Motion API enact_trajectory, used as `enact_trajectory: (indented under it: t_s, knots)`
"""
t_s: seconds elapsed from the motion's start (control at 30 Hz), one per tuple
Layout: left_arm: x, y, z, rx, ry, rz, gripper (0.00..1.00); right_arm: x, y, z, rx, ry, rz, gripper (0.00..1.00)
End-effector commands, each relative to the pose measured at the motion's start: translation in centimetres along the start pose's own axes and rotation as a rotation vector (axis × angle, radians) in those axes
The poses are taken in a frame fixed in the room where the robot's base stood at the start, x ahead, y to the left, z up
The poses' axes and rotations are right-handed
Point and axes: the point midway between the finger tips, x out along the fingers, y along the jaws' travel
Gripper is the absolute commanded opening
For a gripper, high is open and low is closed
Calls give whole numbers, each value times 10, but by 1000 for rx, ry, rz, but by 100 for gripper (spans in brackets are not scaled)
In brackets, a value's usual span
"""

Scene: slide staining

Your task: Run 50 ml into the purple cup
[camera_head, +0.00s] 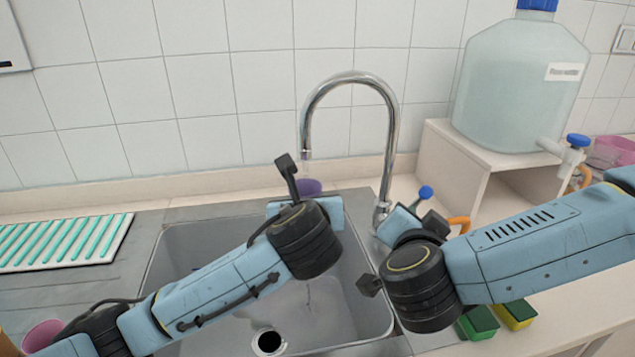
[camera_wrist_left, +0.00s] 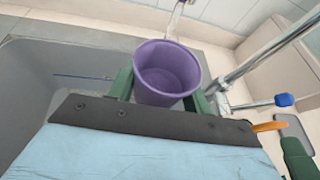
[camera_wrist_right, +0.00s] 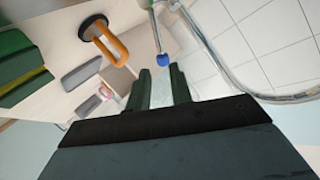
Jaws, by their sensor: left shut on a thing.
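The purple cup (camera_head: 308,187) is under the spout of the chrome tap (camera_head: 391,130), above the sink; my left wrist partly hides it in the head view. In the left wrist view the purple cup (camera_wrist_left: 150,90) sits between the green fingers of my left gripper (camera_wrist_left: 165,90), which is shut on it. A faint clear streak shows between spout and cup; the water level inside is not clear. My right gripper (camera_wrist_right: 160,88) is open and empty near the tap. The blue-tipped tap lever (camera_wrist_right: 161,59) shows beyond its fingertips, apart from them, and also in the head view (camera_head: 425,192).
The grey sink (camera_head: 375,318) has a drain at the bottom. A large water jug (camera_head: 515,95) with a blue-handled spigot stands on a shelf at right. Green and yellow sponges (camera_head: 478,323) lie right of the sink. A ribbed drying rack (camera_head: 65,242) is at left.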

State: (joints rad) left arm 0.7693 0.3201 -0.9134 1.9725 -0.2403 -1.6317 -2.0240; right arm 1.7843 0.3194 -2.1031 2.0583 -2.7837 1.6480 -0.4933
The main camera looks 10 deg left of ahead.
Motion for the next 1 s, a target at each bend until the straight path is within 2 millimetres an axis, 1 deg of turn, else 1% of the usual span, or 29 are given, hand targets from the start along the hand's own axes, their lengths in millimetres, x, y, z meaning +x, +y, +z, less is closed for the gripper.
enact_trajectory:
  t_s: [0.03,0.13,0.17,0.27,0.37,0.43,0.5,0.57,0.6,0.7,0.83,0.9,1.0]
  knots:
    - [0,0,0,0,0,0,25,0,0,0,0,0,0,15]
    - [0,0,0,0,-1,-1,25,0,0,0,0,0,0,2]
    - [0,0,0,0,-1,-1,25,0,0,0,0,-2,1,0]
    - [0,0,0,0,-1,-1,25,-2,0,9,-2,-35,10,0]
    - [0,0,0,0,-1,-1,25,-8,0,31,-7,-130,34,0]
    - [0,0,0,0,-1,-1,25,-16,0,54,-11,-235,56,0]
    - [0,0,0,0,-1,-1,25,-27,-2,80,-12,-365,74,0]
    - [0,0,0,0,-1,-1,25,-39,-5,101,-9,-486,82,0]
    - [0,0,0,0,-1,-1,25,-48,-8,113,-4,-567,84,0]
    - [0,0,0,0,-1,-1,25,-70,-15,139,17,-761,70,0]
    - [0,0,0,0,-1,-1,25,-97,-28,160,72,-994,20,0]
    - [0,0,0,0,-1,-1,25,-110,-34,165,116,-1107,-19,0]
    - [0,0,0,0,-1,-1,25,-124,-44,166,195,-1249,-91,0]
